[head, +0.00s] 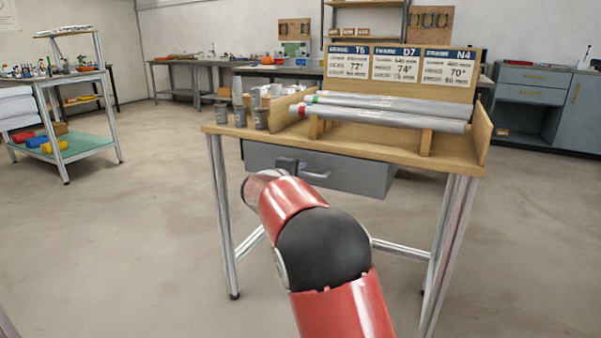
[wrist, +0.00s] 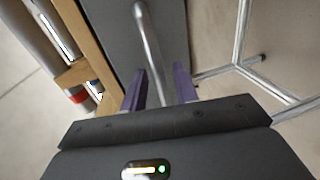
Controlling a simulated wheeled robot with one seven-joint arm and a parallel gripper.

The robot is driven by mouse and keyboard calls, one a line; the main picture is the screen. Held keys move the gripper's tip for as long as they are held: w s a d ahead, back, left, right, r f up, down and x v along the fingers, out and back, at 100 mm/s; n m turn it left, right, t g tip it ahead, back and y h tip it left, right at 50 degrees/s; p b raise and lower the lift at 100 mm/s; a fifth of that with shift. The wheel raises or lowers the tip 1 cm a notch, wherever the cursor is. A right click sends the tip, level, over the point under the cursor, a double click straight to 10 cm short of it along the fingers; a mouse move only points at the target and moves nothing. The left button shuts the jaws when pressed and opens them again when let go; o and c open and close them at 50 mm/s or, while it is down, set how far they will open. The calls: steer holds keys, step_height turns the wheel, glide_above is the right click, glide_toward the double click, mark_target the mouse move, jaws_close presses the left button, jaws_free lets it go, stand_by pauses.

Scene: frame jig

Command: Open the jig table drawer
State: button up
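The jig table (head: 400,150) has a wooden top on metal legs. Its grey drawer (head: 352,176) hangs under the top; I cannot tell whether it is fully shut. The drawer has a bar handle (head: 316,174), partly hidden by my arm. My gripper (head: 292,163) is at the left part of the handle. In the wrist view, the fingers of my gripper (wrist: 160,88) are apart, and the metal handle (wrist: 148,42) runs down between them. A gap shows on the right side of the bar; contact on the left is unclear.
Grey tubes (head: 390,108), metal cups (head: 240,115) and sign boards (head: 400,68) stand on the table. A cart (head: 65,148) with coloured items is at the left. Blue-grey cabinets (head: 540,95) line the back right. The floor around the table is clear.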

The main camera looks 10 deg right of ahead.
steer(key=shift+w+d+f, duration=0.1)
steer(key=shift+w+d, duration=0.15)
steer(key=shift+w, duration=0.05)
jaws_close()
